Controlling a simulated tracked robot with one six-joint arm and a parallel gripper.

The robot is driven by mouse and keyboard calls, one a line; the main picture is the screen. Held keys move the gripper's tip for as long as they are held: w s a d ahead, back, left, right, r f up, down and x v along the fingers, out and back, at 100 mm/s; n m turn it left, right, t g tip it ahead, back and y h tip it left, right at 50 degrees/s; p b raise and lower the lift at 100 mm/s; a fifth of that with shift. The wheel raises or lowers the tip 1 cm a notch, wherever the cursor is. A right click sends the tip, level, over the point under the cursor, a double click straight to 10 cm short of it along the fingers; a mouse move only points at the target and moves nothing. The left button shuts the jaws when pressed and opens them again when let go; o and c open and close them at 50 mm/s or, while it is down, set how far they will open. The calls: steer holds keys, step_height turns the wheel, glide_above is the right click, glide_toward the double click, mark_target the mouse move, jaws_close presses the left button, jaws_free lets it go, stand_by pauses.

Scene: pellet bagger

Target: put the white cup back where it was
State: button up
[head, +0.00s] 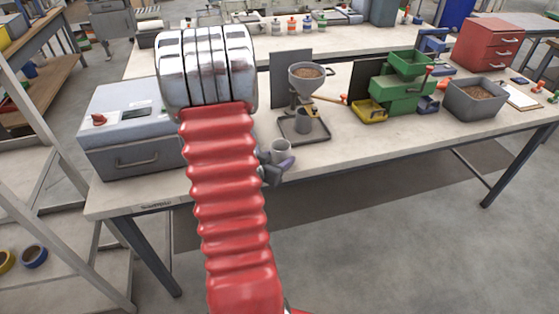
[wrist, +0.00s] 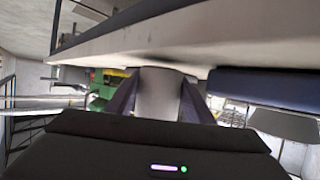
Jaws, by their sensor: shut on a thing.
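A pale white-grey cup (head: 281,150) is at the front edge of the long workbench in the head view, with its open rim facing up. My gripper (head: 276,168) is shut on it, mostly hidden behind my red arm sleeve. In the wrist view the cup (wrist: 158,96) stands between the two dark fingers of my gripper (wrist: 159,100), one on each side. Whether the cup's base touches the bench cannot be told.
A grey box machine (head: 135,160) with a red knob stands at the bench's left.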

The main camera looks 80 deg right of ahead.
steer(key=shift+f, duration=0.55)
steer(key=o, duration=0.9)
steer(key=shift+f, duration=0.1)
steer(key=shift+c, duration=0.2)
steer(key=shift+w+a+r, duration=0.15)
steer(key=shift+a+r, duration=0.2)
steer(key=shift+a, duration=0.1)
steer(key=v, duration=0.6)
steer(key=shift+a, duration=0.2)
